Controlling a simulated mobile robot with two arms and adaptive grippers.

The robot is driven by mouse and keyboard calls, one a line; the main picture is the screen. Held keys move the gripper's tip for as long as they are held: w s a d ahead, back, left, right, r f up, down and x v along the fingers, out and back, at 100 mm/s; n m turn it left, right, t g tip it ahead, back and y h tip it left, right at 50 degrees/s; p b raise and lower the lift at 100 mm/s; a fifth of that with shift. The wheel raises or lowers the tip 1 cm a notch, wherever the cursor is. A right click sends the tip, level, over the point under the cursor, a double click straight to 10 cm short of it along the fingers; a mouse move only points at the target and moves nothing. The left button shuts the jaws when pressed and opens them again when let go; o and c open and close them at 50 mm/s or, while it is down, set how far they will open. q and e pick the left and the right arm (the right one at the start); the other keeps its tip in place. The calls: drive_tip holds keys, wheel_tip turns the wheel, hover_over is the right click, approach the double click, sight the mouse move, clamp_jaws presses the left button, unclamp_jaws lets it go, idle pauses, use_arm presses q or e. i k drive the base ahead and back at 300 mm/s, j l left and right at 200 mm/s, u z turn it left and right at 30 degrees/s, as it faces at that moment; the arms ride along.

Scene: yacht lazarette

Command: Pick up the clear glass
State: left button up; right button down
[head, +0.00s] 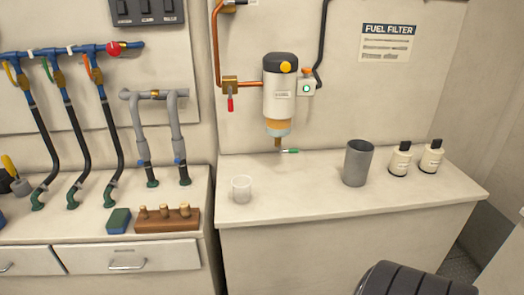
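The clear glass (241,189) stands upright on the right counter, near its left end and front edge. It is small, pale and see-through, and it looks empty. Nothing touches it. Neither of my grippers is in the head view.
The fuel filter (278,95) hangs above. A dark ribbed object (415,280) is cut off at the bottom edge. Counter space around the glass is clear.

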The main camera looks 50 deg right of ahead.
sight(241, 184)
drive_tip(key=z, duration=1.4)
